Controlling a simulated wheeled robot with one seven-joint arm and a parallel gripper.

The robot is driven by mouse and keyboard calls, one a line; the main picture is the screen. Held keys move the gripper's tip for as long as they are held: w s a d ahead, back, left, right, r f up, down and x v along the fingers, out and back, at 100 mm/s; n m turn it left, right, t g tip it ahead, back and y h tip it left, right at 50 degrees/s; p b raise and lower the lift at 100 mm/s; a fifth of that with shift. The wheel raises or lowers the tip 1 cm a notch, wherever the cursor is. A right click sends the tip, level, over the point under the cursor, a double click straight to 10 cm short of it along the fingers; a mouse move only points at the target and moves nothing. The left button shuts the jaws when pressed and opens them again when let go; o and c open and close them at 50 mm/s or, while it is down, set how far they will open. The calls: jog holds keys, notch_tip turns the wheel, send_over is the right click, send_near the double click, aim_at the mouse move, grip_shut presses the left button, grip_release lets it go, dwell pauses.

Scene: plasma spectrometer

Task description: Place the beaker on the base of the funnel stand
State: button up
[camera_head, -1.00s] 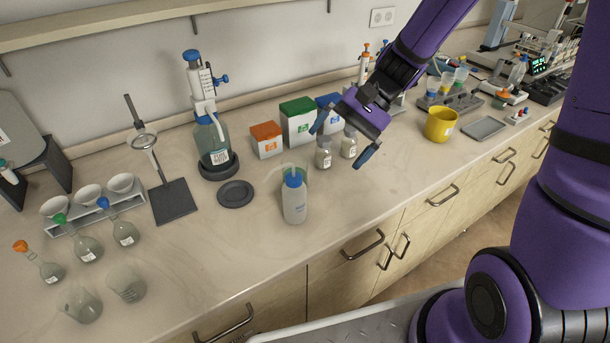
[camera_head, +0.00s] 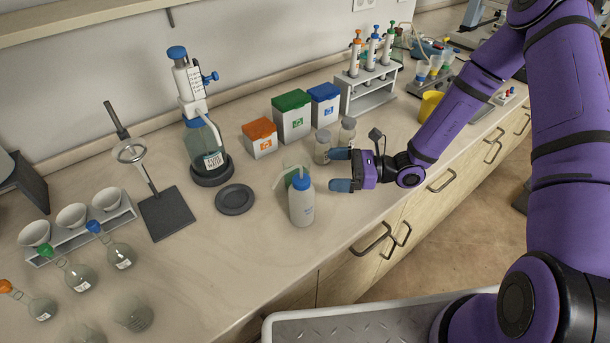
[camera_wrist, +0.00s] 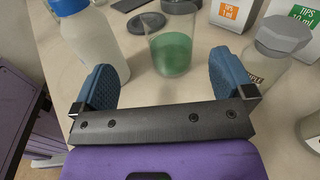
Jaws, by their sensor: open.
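A clear glass beaker with green liquid (camera_wrist: 172,50) stands upright on the bench, ahead of and between my finger tips in the wrist view. In the head view the beaker (camera_head: 286,181) is partly hidden behind a white wash bottle (camera_head: 302,205) with a blue cap. My gripper (camera_head: 338,169) is open and empty, low over the bench to the right of the beaker, with its fingers pointing left. The funnel stand (camera_head: 148,180) has an upright rod, a ring and a flat dark base (camera_head: 167,214), which is bare.
The wash bottle (camera_wrist: 92,45) is close to my left finger in the wrist view. Capped jars (camera_head: 323,148) stand behind my gripper. A round dark disc (camera_head: 235,199) lies between the beaker and the stand. A funnel rack (camera_head: 80,228) and flasks (camera_head: 120,252) are at left.

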jog(key=shift+w+d+f+m+t, duration=0.15)
jog(key=shift+w+f+m+t, duration=0.1)
jog(key=shift+f+m+t, duration=0.4)
jog(key=shift+w+a+f, duration=0.1)
jog(key=shift+a, duration=0.2)
jog(key=x, duration=1)
jog(key=shift+r, duration=0.2)
jog(key=c, duration=1.2)
jog(key=shift+r, duration=0.15)
